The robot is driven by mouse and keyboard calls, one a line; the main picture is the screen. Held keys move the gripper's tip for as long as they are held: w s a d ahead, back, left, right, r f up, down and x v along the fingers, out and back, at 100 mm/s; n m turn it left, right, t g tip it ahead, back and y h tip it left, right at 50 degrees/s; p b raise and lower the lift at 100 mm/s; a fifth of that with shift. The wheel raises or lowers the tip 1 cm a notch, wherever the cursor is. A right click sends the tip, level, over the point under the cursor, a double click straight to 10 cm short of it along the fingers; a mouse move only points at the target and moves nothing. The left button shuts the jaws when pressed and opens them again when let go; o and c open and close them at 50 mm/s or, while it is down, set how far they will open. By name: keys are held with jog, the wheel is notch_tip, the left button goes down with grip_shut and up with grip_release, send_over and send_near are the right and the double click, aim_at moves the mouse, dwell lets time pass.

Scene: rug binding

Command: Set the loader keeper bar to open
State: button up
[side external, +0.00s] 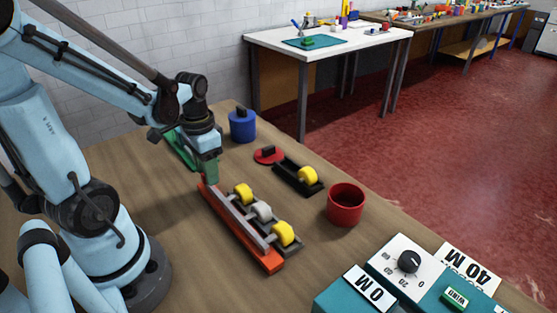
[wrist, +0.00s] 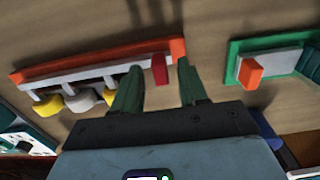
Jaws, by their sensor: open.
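The loader is a long orange-red rack (side external: 240,232) on the table, also in the wrist view (wrist: 60,68). A pale grey keeper bar (wrist: 92,79) runs along it, with a red tab (wrist: 159,70) at its end near my gripper. Yellow and grey-white rolls (side external: 263,211) sit against the bar. My gripper (side external: 209,180) is over the rack's far end, pointing down. In the wrist view its green fingers are apart, with the red tab showing in the gap between the fingertips. I cannot tell whether either finger touches it.
A green base with an orange block (wrist: 250,73) lies beside the rack. A blue canister (side external: 242,126), a red lid (side external: 268,155), a black tray with a yellow roll (side external: 290,174) and a red cup (side external: 346,206) stand to the right. A dial box (side external: 400,262) is at the front.

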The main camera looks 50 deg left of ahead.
aim_at(215, 189)
grip_shut()
dwell(0.3)
jog(key=shift+d, duration=1.6)
grip_release()
jog(key=shift+a, duration=0.1)
notch_tip(215, 189, up, 12)
